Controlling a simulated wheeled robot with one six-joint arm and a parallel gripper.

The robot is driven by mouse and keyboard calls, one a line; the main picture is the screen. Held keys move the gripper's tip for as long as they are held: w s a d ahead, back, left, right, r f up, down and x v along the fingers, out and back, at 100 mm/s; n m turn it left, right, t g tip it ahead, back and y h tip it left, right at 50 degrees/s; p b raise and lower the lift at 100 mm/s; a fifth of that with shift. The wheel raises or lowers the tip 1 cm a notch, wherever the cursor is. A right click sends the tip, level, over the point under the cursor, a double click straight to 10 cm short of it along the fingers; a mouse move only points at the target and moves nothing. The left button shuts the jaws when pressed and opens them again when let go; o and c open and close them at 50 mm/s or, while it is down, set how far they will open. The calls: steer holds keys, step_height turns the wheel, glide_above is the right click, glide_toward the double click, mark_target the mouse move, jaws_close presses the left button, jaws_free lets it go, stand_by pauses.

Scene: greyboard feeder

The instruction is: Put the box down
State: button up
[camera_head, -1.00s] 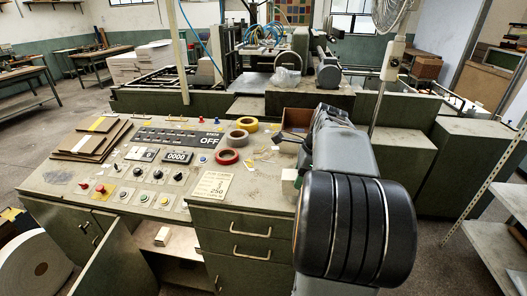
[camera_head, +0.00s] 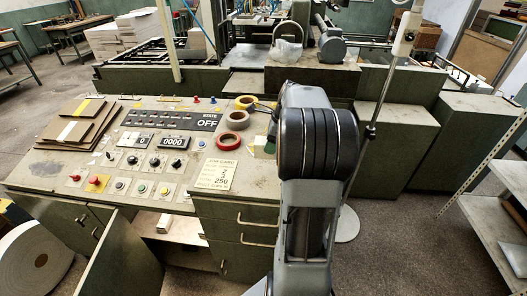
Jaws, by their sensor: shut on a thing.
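My arm (camera_head: 317,142) rises at the right end of the control desk (camera_head: 262,183), and its thick black-ringed joint faces me. My gripper is hidden behind the arm, so its jaws and anything in them do not show. No box can be made out for certain now. A small green and white item (camera_head: 265,146) shows just left of the arm, at the desk's right end; I cannot tell what it is.
Flat brown boards (camera_head: 75,124) lie on the desk's left. Tape rolls, one of them red (camera_head: 232,118), and a paper note (camera_head: 218,172) lie near its right end. A cabinet door (camera_head: 122,258) stands open below. A metal shelf (camera_head: 490,225) stands at right.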

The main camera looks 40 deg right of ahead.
steer(key=w+f, duration=0.3)
steer(key=f, duration=0.2)
steer(key=shift+w+d+p, duration=0.15)
steer(key=shift+w+p, duration=0.15)
steer(key=shift+w, duration=0.1)
steer(key=f, duration=0.3)
steer(key=shift+w+p, duration=0.25)
steer(key=shift+p, duration=0.05)
steer(key=shift+f, duration=0.25)
steer(key=shift+f, duration=0.15)
steer(key=o, duration=1)
